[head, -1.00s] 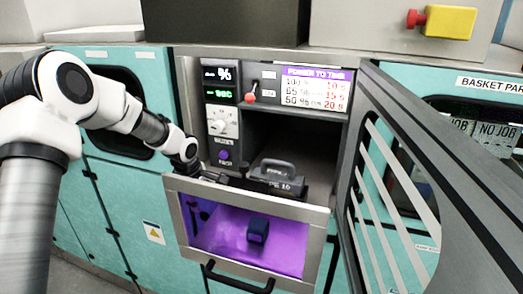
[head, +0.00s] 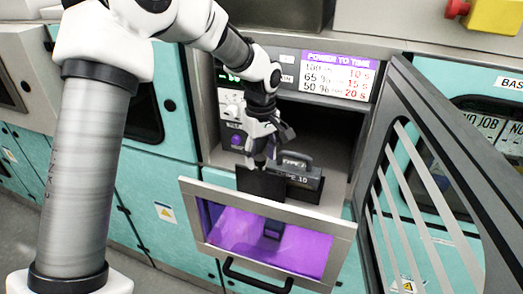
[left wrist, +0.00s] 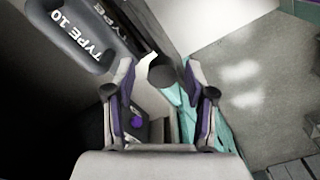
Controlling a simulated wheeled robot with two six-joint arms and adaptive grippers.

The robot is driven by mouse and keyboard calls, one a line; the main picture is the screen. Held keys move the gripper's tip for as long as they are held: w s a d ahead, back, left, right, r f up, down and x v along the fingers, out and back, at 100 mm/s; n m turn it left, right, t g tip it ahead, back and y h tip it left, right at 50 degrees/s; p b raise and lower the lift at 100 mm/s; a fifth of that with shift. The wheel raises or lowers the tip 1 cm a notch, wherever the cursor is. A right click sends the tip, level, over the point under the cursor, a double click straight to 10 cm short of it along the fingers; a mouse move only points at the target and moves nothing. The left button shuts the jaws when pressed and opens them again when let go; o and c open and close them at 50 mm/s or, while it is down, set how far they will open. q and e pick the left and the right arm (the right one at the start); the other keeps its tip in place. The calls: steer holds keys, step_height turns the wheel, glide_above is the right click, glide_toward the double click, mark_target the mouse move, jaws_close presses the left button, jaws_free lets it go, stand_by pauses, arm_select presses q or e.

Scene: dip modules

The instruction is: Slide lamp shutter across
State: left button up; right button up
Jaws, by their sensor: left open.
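My left gripper (head: 272,148) is open and empty in front of the machine's opening, above the pulled-out drawer. In the left wrist view its two fingers (left wrist: 160,92) stand apart, with a dark round knob-like end (left wrist: 162,72) showing between and beyond them; I cannot tell whether they touch it. A black flat plate (head: 261,184) stands upright below the gripper, perhaps the lamp shutter. A dark block with a handle, marked TYPE 10 (head: 299,178), is right of the gripper; it also shows in the left wrist view (left wrist: 75,38). My right gripper is not in view.
The drawer front (head: 340,228) has a purple-lit window (head: 240,232) and a black handle (head: 252,283). An open slatted door (head: 378,120) stands at the right. A control panel (head: 232,108) is partly behind my arm. The opening's upper right is empty.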

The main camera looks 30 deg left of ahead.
arm_select(q)
steer(key=shift+s+d+r, duration=0.1)
steer(key=shift+s, duration=0.15)
jaws_close()
steer(key=w+d, duration=0.1)
steer(key=d, duration=0.6)
steer(key=shift+w, duration=0.4)
steer(key=shift+c, duration=0.8)
jaws_free()
steer(key=shift+d, duration=0.25)
steer(key=shift+o, duration=0.8)
steer(key=shift+w+d, duration=0.2)
steer(key=shift+a, duration=0.1)
step_height(320, 180, up, 12)
